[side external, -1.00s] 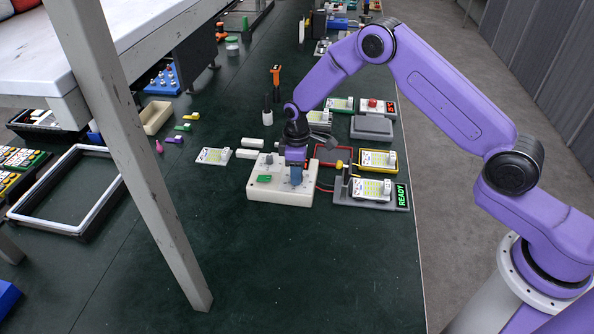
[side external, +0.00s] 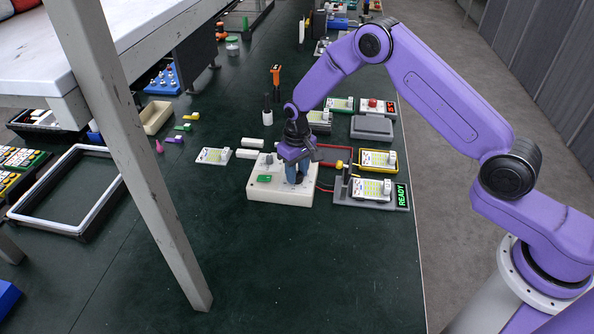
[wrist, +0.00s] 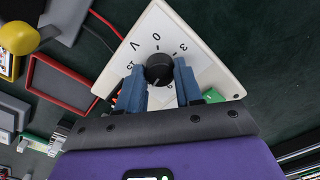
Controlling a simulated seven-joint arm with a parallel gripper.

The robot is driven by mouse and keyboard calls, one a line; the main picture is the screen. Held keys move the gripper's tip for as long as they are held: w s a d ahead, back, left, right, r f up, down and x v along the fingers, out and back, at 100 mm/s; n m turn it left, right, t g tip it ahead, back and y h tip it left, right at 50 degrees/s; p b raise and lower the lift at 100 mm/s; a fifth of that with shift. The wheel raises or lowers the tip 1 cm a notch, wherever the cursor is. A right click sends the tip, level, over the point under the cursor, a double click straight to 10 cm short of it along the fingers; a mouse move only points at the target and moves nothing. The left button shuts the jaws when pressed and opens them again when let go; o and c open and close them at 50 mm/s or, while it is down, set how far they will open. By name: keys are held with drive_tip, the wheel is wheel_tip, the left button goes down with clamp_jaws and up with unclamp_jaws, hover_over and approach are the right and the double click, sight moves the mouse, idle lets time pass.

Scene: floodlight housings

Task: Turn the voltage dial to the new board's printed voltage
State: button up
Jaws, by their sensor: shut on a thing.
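The voltage dial is a black knob (wrist: 159,69) on a white power supply box (side external: 270,191), with 0, 3, 15 and V legible around it in the wrist view. My gripper (wrist: 160,85) has its blue fingers on both sides of the knob and is shut on it. In the side view my gripper (side external: 297,179) points down onto the box top and hides the dial. Boards lie left of the box (side external: 213,156), in a yellow-rimmed tray (side external: 364,165), and on a grey fixture (side external: 371,190). Their printed voltages are too small to read, and I cannot tell which is new.
The grey fixture's display (side external: 401,196) reads READY in green. Red leads run from the box toward the fixture. A red-rimmed tray (wrist: 60,85) and a yellow knob (wrist: 18,38) are near the box. White blocks (side external: 252,143) lie behind it. The front mat is clear.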

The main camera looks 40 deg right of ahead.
idle(0.3)
drive_tip(key=o, duration=1)
drive_tip(key=shift+o, duration=0.2)
drive_tip(key=shift+r, duration=0.15)
wheel_tip(320, 180, up, 17)
drive_tip(key=shift+r, duration=0.1)
